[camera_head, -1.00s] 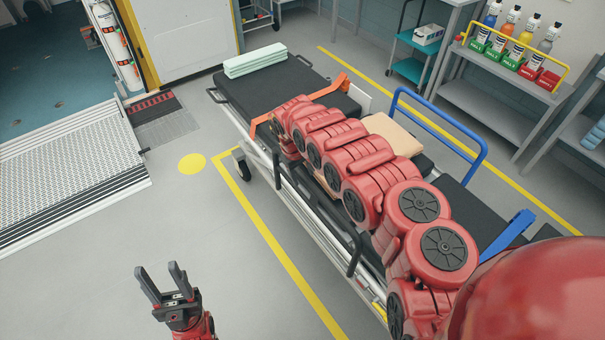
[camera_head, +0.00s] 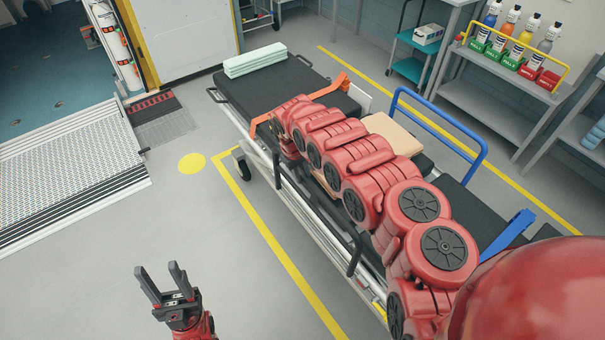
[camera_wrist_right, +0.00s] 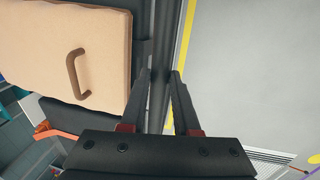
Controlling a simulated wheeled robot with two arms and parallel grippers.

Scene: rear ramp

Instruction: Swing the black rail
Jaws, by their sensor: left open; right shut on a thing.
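The black rail (camera_head: 355,258) runs along the near side of a stretcher (camera_head: 232,88) with a black mattress. Much of the rail is hidden behind my right arm in the head view. In the right wrist view, a dark bar (camera_wrist_right: 165,28) that looks like the rail passes between the fingers of my right gripper (camera_wrist_right: 160,76), which is shut on it. My right gripper is hidden by its arm in the head view. My left gripper (camera_head: 158,270) is open and empty above the floor, left of the stretcher and apart from it.
A beige case (camera_wrist_right: 75,60) with a brown handle lies on the stretcher. A metal ramp (camera_head: 60,180) is at left. Floor between is clear.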

